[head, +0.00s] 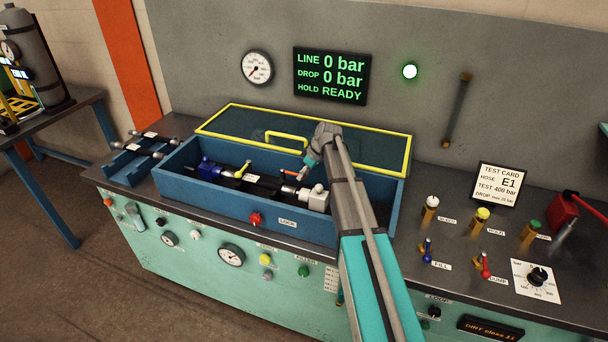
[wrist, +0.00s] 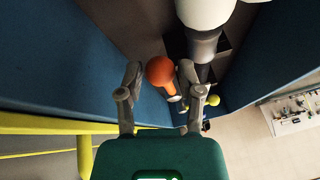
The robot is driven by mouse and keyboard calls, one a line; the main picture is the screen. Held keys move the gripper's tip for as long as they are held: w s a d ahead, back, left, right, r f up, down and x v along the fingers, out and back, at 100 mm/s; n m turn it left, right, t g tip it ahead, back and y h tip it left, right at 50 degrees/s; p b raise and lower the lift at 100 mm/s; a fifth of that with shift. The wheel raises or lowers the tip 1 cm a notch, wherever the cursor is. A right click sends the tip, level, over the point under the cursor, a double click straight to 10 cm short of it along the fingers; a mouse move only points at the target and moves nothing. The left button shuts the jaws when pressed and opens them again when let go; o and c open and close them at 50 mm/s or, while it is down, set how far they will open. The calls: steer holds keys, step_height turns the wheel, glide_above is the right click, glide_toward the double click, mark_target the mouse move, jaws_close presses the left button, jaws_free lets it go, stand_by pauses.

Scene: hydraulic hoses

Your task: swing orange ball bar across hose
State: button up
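The orange ball (wrist: 160,71) shows in the wrist view between the two fingertips of my gripper (wrist: 159,76). A gap shows between the ball and the left finger; the ball is close to the right finger, and I cannot tell if they touch. In the head view the orange bar (head: 289,172) is a small streak inside the blue box, beside my gripper (head: 305,170). The dark hose (head: 252,182) lies along the box, with a blue fitting (head: 209,168) at its left and a white fitting (head: 315,200) at its right. My wrist partly hides the bar's surroundings.
The blue box (head: 240,216) has walls around the hose, and its yellow-framed lid (head: 225,121) stands open behind. A yellow ball (wrist: 213,100) shows beyond my fingers. A red knob (head: 256,219) is on the box front. Valves and levers (head: 427,252) stand to the right.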

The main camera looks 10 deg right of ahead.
jaws_close()
steer(key=shift+s+d, duration=0.1)
steer(key=shift+d, duration=0.05)
steer(key=shift+s, duration=0.1)
stand_by(0.3)
